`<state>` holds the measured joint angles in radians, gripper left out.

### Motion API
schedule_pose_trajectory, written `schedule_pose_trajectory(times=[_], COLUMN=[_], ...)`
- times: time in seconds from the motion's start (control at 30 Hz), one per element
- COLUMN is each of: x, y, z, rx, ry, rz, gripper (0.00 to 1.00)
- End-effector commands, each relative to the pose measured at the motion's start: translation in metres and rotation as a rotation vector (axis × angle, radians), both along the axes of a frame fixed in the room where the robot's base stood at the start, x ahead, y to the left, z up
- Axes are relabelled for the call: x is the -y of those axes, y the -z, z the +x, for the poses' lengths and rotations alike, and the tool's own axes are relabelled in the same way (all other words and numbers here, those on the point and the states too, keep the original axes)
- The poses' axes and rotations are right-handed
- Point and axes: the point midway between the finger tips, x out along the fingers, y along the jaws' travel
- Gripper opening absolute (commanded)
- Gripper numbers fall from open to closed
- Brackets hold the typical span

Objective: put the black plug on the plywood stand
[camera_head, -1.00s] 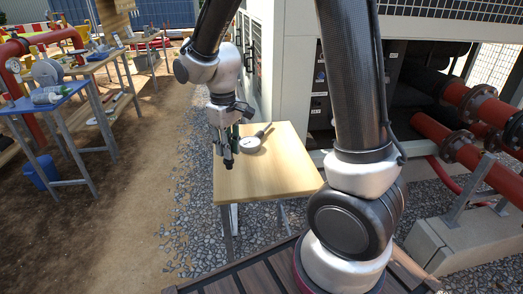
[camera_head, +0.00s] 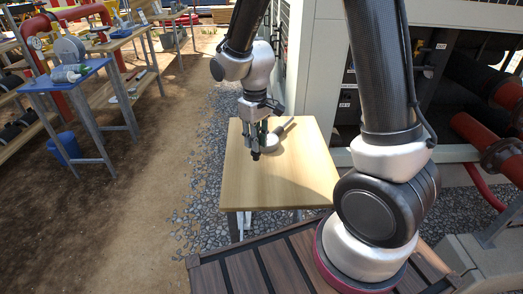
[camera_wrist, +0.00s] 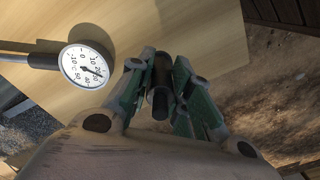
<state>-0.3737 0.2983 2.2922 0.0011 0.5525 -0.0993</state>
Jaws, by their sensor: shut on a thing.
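The black plug (camera_wrist: 160,102) is a short dark cylinder between the green-padded fingers of my gripper (camera_wrist: 160,70) in the wrist view. My gripper is shut on it. In the head view my gripper (camera_head: 256,148) points down over the left part of a light wooden table, and the plug shows as a dark tip (camera_head: 256,157) below the fingers. This table (camera_head: 290,180) has a pale plywood-like top and appears to be the plywood stand. It also shows in the wrist view (camera_wrist: 205,25). I cannot tell how high the plug is above the top.
A round dial thermometer (camera_wrist: 86,67) with a stem lies on the tabletop beside my gripper; it shows in the head view (camera_head: 271,142) too. The table's front is clear. The chiller cabinet (camera_head: 318,60) stands behind. A blue-topped table (camera_head: 65,78) stands at left.

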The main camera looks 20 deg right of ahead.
Motion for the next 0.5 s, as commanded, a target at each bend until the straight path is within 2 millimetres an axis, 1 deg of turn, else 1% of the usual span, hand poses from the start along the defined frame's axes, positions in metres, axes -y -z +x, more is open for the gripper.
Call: schedule_pose_trajectory(times=[0.03,0.17,0.3,0.4,0.5], x=[0.000,0.000,0.000,0.000,0.000], y=[0.006,0.020,0.041,0.048,0.049], z=[0.000,0.000,-0.001,0.000,0.000], rx=[-0.002,-0.002,-0.004,-0.001,0.001], ry=[0.000,0.000,0.000,0.000,0.000], rz=[-0.001,-0.001,-0.002,0.000,0.000], gripper=[0.00,0.00,0.00,0.00,0.00])
